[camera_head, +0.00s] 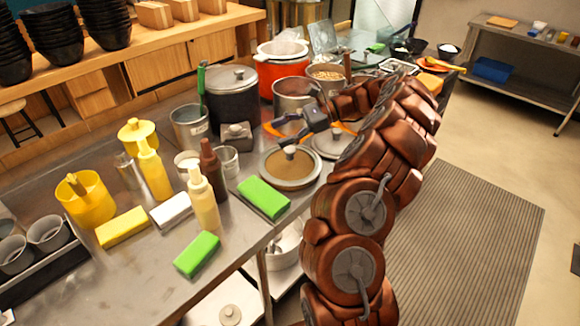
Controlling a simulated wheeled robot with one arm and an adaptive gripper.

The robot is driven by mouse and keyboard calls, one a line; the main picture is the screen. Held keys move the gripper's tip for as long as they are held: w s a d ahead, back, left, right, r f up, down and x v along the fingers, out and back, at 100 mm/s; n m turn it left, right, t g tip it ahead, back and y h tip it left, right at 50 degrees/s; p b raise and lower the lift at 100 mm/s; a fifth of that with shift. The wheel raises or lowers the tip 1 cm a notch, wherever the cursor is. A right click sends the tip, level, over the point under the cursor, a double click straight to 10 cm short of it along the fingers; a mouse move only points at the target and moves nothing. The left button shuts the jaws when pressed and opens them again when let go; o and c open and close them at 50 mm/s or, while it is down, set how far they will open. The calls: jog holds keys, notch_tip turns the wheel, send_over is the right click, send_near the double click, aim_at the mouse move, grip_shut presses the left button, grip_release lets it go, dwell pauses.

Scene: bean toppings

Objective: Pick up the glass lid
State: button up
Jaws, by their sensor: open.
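My gripper (290,131) is open and empty. In the picture it sits just above and behind the knob of the front lid, apart from it. Its exact height over the lids is hard to tell.
A green block (264,197) lies close left of the front lid. Behind stand a steel pot (291,95), a dark lidded pot (232,98) and an orange cooker (281,70). Squeeze bottles (202,200) and a yellow container (86,199) fill the left counter.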

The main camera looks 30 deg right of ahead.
aim_at(293, 149)
jog(key=d+f+m+t, duration=0.1)
jog(key=d+f, duration=0.1)
jog(key=d, duration=0.1)
jog(key=s+d+f+m+t, duration=0.1)
jog(key=d+f, duration=0.1)
jog(key=d, duration=0.1)
jog(key=d+f+m+b, duration=0.1)
jog(key=d+f+m, duration=0.1)
jog(key=d, duration=0.2)
jog(key=shift+s+f+t+h, duration=0.3)
jog(key=shift+s+t+h, duration=0.05)
jog(key=shift+t+h, duration=0.05)
jog(key=shift+p+x, duration=0.3)
jog(key=shift+x, duration=0.95)
jog(key=shift+w+a+f+p, duration=0.1)
jog(key=shift+a+p, duration=0.1)
jog(key=shift+a, duration=0.2)
jog(key=shift+w+a+p, duration=0.1)
jog(key=shift+a+p, duration=0.05)
jog(key=shift+a, duration=0.25)
jog(key=p+x, duration=0.1)
jog(key=x, duration=0.2)
jog(key=shift+s+a, duration=0.1)
jog(key=shift+s, duration=0.05)
jog(key=shift+a+f, duration=0.15)
jog(key=shift+c, duration=0.3)
grip_shut()
